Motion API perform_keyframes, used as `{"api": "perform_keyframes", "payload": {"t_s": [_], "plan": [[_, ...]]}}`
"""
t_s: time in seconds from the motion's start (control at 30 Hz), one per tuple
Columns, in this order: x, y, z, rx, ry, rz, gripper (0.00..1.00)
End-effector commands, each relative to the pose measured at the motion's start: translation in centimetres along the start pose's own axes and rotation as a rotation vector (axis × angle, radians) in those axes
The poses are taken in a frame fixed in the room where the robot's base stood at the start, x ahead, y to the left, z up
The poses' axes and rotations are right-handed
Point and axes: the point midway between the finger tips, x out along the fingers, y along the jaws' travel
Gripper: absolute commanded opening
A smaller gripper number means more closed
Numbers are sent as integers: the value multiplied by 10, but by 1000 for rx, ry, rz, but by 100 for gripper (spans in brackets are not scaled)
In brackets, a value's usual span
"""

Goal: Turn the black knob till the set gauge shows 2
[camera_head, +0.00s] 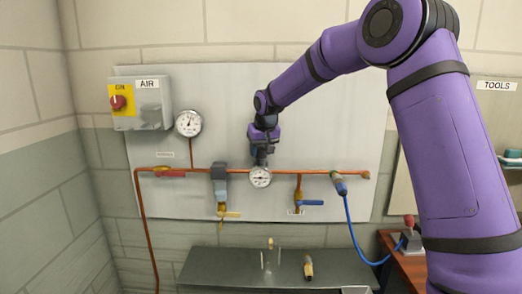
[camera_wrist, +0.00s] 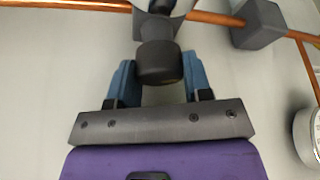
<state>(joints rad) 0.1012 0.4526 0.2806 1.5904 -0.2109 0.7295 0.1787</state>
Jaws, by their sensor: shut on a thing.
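The black knob (camera_wrist: 159,63) sits between the two blue fingers of my gripper (camera_wrist: 159,80) in the wrist view, with a finger against each side. In the head view my gripper (camera_head: 262,152) is in front of the panel, just above the set gauge (camera_head: 260,177), and hides the knob. The set gauge is a small round white dial on the copper pipe. Its needle looks nearly level, but the numbers are too small to read.
Another round gauge (camera_head: 188,123) is at the upper left of the panel (camera_head: 330,110). A grey filter block (camera_head: 219,180) and a blue-handled valve (camera_head: 311,203) flank the set gauge. A switch box (camera_head: 140,104) is on the left. A blue hose (camera_head: 352,230) hangs at the right.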

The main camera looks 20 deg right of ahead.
Motion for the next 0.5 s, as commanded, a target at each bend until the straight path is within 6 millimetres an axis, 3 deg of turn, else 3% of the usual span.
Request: {"api": "perform_keyframes", "payload": {"t_s": [0.03,0.07,0.17,0.5], "plan": [[0,0,0,0,1,0,22],[0,0,0,1,1,0,50],[0,0,0,1,1,0,71],[0,2,0,3,1,3,71]]}}
